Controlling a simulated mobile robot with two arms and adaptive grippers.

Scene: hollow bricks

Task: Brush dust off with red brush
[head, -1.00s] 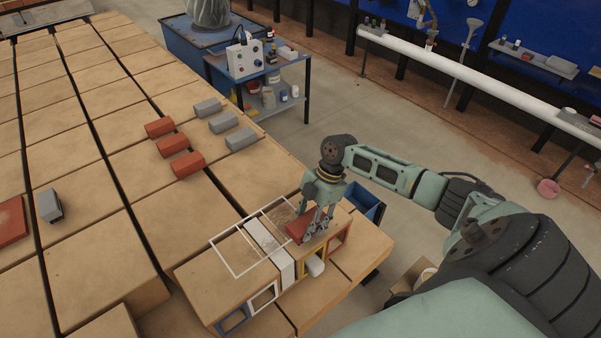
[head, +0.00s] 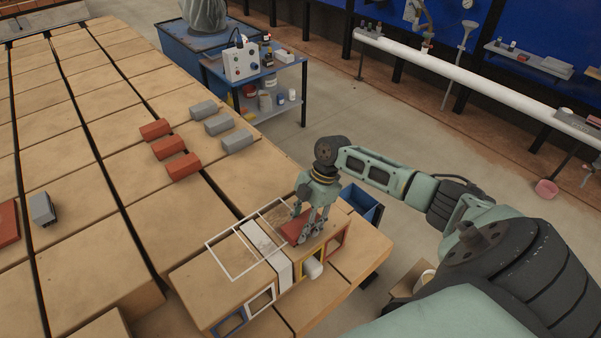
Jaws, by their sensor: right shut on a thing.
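The red brush (head: 292,232) is held low over the top of the nearest brick block, at the right part of a white outlined rectangle (head: 226,262). My right gripper (head: 307,236) is shut on it from above, and its fingers hide part of the brush. I cannot tell whether the bristles touch the surface. Brownish dust (head: 274,221) shows inside the outline, left of and behind the brush. A white strip (head: 268,246) crosses the outline. My left gripper is not in view.
Blue, white, yellow and red frames (head: 340,242) line the block's front openings. A white cup-like object (head: 314,268) sits by the yellow one. A blue bin (head: 361,203) stands behind the block. Red bricks (head: 183,167) and grey bricks (head: 238,140) lie farther back.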

